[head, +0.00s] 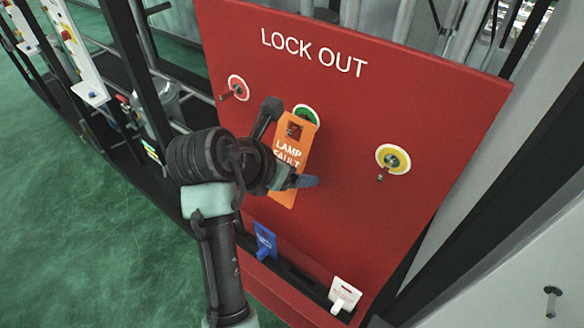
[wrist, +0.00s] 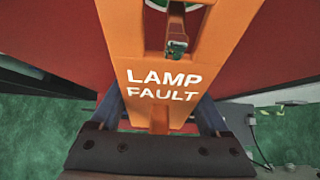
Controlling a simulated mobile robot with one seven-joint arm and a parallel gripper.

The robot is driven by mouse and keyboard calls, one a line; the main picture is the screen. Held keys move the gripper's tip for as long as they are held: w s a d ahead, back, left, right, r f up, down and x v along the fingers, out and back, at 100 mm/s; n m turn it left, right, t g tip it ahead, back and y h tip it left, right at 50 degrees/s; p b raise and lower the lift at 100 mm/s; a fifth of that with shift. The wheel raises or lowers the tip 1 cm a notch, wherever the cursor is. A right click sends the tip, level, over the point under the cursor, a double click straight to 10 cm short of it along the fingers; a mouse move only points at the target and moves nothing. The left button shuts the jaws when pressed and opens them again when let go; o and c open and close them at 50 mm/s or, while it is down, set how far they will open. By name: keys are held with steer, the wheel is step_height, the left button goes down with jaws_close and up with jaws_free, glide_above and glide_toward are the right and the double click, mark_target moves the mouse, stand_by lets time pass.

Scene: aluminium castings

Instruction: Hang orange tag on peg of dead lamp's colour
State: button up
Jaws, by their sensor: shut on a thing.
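The orange tag (head: 288,190), lettered LAMP FAULT, is in front of the red LOCK OUT board. My gripper (head: 290,178) is shut on its lower end; the wrist view shows the fingers (wrist: 158,120) at the tag's (wrist: 205,75) bottom tab. The tag stands in front of the green-ringed peg (head: 307,111), covering part of the ring. A peg end (wrist: 177,46) shows within the tag's slot; I cannot tell how deep it reaches. The red-ringed peg (head: 238,87) is upper left and the yellow-ringed peg (head: 393,159) is right; both are bare. No lamp is clearly visible.
A blue tag (head: 265,242) and a white tag (head: 344,295) stand in the dark slot along the board's (head: 400,230) lower edge. Machine frames with a button panel (head: 75,50) are at left. Open green floor (head: 80,220) lies lower left.

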steer(key=o, duration=1.2)
steer(key=shift+v, duration=6.5)
